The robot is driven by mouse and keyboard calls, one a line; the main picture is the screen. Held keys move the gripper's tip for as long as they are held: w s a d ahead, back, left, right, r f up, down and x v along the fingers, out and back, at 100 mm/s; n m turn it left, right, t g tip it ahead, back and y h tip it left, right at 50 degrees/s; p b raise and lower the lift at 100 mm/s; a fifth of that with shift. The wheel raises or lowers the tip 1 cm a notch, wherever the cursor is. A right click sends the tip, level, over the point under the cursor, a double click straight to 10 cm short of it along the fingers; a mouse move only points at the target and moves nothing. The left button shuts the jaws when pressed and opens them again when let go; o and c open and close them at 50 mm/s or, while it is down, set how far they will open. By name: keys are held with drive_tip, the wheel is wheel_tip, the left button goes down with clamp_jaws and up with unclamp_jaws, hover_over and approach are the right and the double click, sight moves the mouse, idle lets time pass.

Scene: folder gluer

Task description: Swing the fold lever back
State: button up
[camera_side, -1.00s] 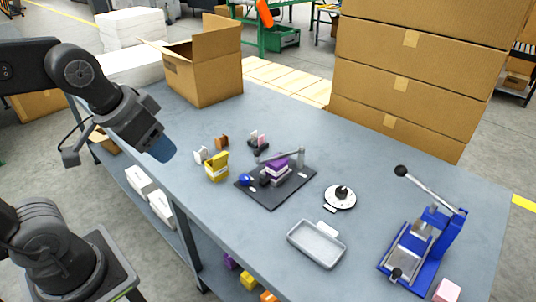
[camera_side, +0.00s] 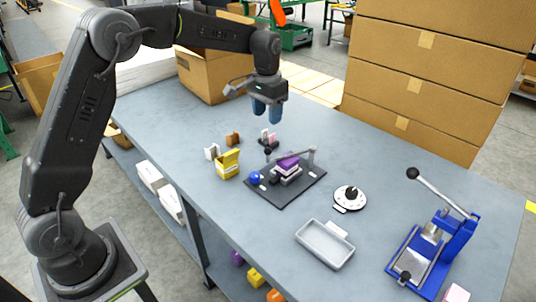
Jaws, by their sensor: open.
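The folder gluer has a black base plate (camera_side: 275,200) on the grey-blue table, with a purple box (camera_side: 287,161) seated in its grey holder. A thin grey lever (camera_side: 293,154) reaches from a post on the right of the plate leftward over the box, with a dark knob (camera_side: 268,151) at its end. A blue ball (camera_side: 255,177) sits at the plate's left edge. My gripper (camera_side: 268,115) points down with its two blue fingers apart and nothing seen between them. It is above the table, behind and above the lever's knob, not touching it.
A yellow open box (camera_side: 228,166) and small white and brown pieces stand left of the plate. A round white dial (camera_side: 349,197), a grey tray (camera_side: 325,245) and a blue lever press (camera_side: 433,250) stand to the right. Large cartons (camera_side: 425,80) rise behind.

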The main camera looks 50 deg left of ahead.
sight(268, 151)
wheel_tip(268, 151, down, 14)
drive_tip(key=shift+w+f, duration=0.15)
idle(0.4)
drive_tip(key=shift+c, duration=0.2)
clamp_jaws()
idle(0.3)
